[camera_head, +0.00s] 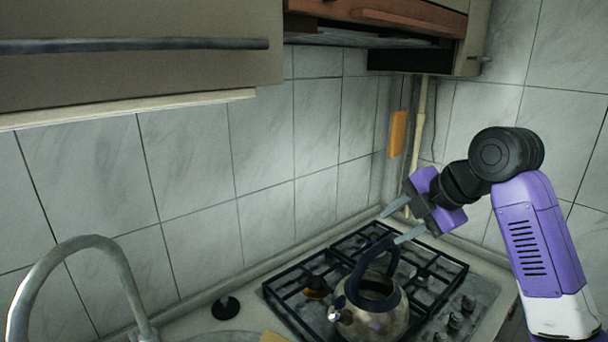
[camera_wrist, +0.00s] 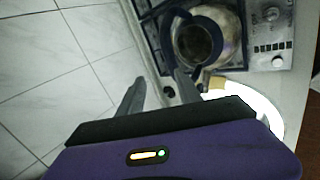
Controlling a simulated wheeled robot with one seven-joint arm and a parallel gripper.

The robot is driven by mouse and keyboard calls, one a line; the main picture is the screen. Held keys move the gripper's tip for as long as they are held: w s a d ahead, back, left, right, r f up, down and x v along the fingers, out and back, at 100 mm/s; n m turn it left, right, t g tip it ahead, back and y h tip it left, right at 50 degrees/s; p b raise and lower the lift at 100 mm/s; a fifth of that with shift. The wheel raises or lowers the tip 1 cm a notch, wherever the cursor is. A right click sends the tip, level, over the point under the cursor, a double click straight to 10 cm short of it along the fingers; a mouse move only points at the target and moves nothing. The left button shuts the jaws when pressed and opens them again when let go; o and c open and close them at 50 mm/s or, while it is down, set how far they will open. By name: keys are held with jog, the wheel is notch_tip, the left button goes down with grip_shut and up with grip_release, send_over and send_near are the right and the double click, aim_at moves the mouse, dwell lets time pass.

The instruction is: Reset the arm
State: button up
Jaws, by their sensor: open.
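My gripper (camera_head: 397,222) is open and empty, at the end of my purple and black arm above the stove, its fingers pointing left in the head view. The fingers also show in the wrist view (camera_wrist: 160,90), apart, with nothing between them. An enamel kettle (camera_head: 372,312) with a dark blue handle stands on the front of the gas stove, below and a little left of my gripper. The kettle shows at the top of the wrist view (camera_wrist: 226,30), beyond the fingertips. In the head view one fingertip overlaps the handle's outline; I cannot tell the exact gap.
The gas stove (camera_head: 447,272) has dark grates and knobs on its right side. A curved metal faucet (camera_head: 62,246) stands at the left, with a black stopper (camera_head: 225,307) nearby. Cabinets (camera_head: 140,50) and a hood (camera_head: 385,25) hang above. Tiled walls close the back and right.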

jog(key=w+r+m+t, duration=0.5)
jog(key=r+m+t, duration=0.1)
jog(key=m+t, duration=0.15)
jog(key=s+f+m+t+h, duration=0.55)
jog(key=s+f+m, duration=1)
jog(key=s, duration=0.45)
jog(key=s+a+f+g, duration=0.1)
jog(key=s+f, duration=0.2)
jog(key=s, duration=0.8)
jog(key=s+f+g+y, duration=0.1)
jog(key=s+f, duration=0.3)
jog(key=s, duration=0.8)
jog(key=s+a+f+g, duration=0.1)
jog(key=s+f+g, duration=0.2)
jog(key=s, duration=0.9)
jog(key=shift+s+a+f+m+y, duration=0.25)
jog(key=shift+a+f+m+y, duration=0.1)
jog(key=shift+f, duration=0.15)
